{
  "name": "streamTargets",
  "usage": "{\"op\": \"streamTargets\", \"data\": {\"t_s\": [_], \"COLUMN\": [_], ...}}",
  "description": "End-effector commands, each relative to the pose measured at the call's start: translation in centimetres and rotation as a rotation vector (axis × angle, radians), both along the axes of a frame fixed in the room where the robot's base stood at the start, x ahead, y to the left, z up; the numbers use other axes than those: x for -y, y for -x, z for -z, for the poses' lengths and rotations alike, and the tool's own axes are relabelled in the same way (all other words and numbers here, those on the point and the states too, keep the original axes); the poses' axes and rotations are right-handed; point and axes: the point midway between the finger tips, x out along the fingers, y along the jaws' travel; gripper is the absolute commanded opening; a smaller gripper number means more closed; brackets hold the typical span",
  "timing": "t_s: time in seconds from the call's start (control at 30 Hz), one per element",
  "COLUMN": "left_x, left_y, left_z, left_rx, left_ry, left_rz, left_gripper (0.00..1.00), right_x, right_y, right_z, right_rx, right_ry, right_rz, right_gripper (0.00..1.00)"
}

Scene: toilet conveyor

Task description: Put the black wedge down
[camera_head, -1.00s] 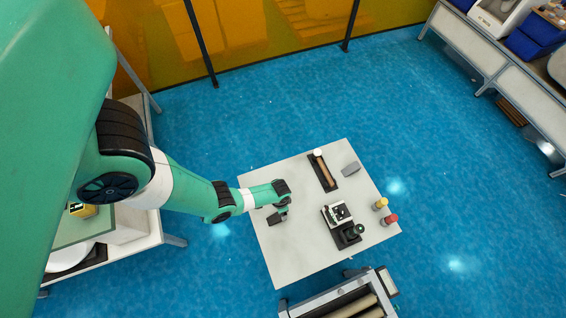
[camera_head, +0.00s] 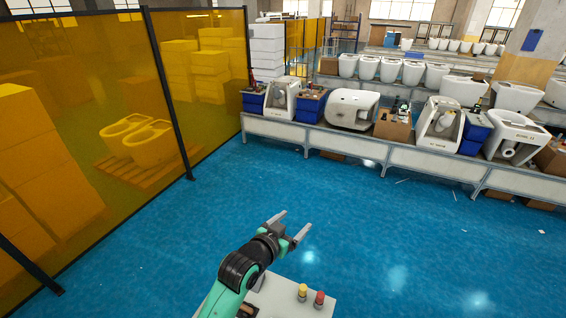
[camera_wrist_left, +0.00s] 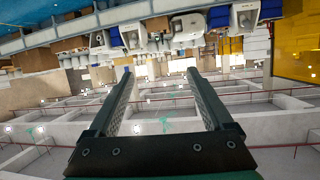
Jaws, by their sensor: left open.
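My left gripper (camera_head: 292,226) is raised above the far side of the pale table (camera_head: 280,299), its two grey fingers apart and empty. The wrist view shows the same open fingers (camera_wrist_left: 160,88) with nothing between them. I cannot make out the black wedge in either current view. The table shows only in part at the bottom edge of the head view, and my left arm covers some of it. My right gripper is not in view.
A yellow button (camera_head: 302,292) and a red button (camera_head: 319,298) stand on the table. Blue floor (camera_head: 390,250) lies open beyond it. A conveyor (camera_head: 400,157) with toilets and blue bins runs across the back. An amber fence panel (camera_head: 90,130) stands at the left.

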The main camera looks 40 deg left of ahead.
Motion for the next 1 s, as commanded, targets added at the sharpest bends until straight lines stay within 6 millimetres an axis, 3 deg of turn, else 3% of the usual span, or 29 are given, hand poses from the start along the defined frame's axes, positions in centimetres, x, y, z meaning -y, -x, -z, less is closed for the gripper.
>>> {"op": "streamTargets", "data": {"t_s": [0.03, 0.13, 0.2, 0.3, 0.4, 0.5, 0.6, 0.7, 1.0], "left_x": [1.5, 4.6, 7.0, 9.9, 11.8, 12.8, 13.2, 13.2, 13.1], "left_y": [-0.7, 0.1, 2.2, 7.2, 12.7, 16.6, 18.3, 18.5, 18.4], "left_z": [-6.0, -17.5, -25.3, -34.7, -41.0, -44.4, -45.6, -45.7, -45.6], "left_rx": [0.125, 0.374, 0.554, 0.799, 0.995, 1.121, 1.171, 1.177, 1.172], "left_ry": [-0.015, -0.035, -0.043, -0.04, -0.031, -0.022, -0.017, -0.017, -0.022], "left_rz": [0.026, 0.075, 0.111, 0.159, 0.198, 0.222, 0.231, 0.232, 0.229], "left_gripper": [0.85, 0.85, 0.85, 0.85, 0.85, 0.85, 0.85, 0.9, 0.9], "right_x": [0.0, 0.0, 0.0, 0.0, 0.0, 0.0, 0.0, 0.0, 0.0], "right_y": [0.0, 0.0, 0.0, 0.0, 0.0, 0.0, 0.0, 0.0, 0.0], "right_z": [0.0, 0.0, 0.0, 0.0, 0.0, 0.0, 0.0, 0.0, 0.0], "right_rx": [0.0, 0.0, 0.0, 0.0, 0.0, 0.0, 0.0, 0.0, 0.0], "right_ry": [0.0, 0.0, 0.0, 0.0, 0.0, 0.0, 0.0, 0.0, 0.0], "right_rz": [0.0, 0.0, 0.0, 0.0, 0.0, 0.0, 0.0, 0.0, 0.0], "right_gripper": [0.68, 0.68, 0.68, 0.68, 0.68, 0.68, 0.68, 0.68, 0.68]}}
